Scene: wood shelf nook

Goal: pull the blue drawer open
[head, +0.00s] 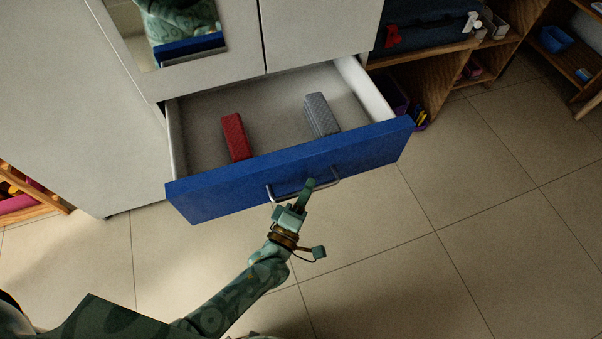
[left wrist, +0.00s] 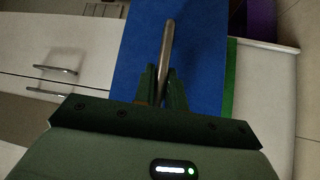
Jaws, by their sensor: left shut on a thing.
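The blue drawer (head: 225,192) stands well out from the white cabinet (head: 315,32), and its inside shows from above. A red block (head: 235,136) and a grey block (head: 321,115) lie apart on the drawer floor. My left gripper (head: 306,190) is at the metal bar handle (head: 330,180) on the drawer front. In the left wrist view the gripper's fingers (left wrist: 162,88) are shut on the handle (left wrist: 167,50), with the blue front (left wrist: 205,60) behind it. My right gripper is in neither view.
Wooden shelves (head: 440,75) with bins and small items stand right of the cabinet. A wooden rack (head: 30,200) is at the far left. The tiled floor (head: 480,230) in front and to the right is clear.

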